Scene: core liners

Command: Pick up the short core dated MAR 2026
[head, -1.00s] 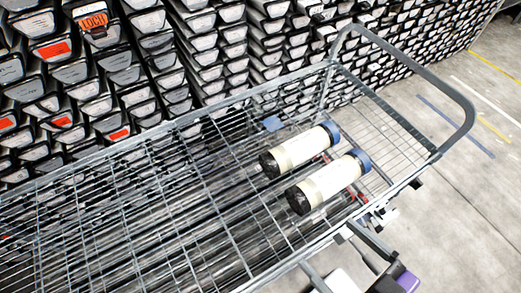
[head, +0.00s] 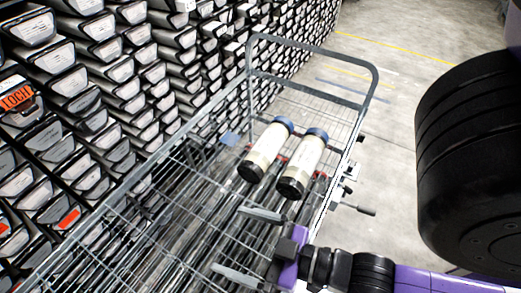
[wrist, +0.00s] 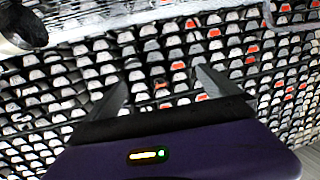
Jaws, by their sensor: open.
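Two short cores lie side by side in the wire cart in the head view. Each is a pale cylinder with a blue cap at the far end and a black cap at the near end: the left core (head: 264,151) and the right core (head: 301,165). Their dates are too small to read. My gripper (head: 238,244) is open and empty, with its two grey fingers spread to the left, nearer the camera than the cores. In the wrist view my gripper (wrist: 160,88) points toward the racks. A dark cylinder end (wrist: 22,28) shows at the top left; I cannot tell which core it is.
The wire cart (head: 367,72) has raised rails and a tall end handle. Long dark rods or tubes lie along its bed. Racks of stacked trays (head: 100,90) stand close on the left. Grey floor (head: 400,130) lies clear to the right and beyond the cart.

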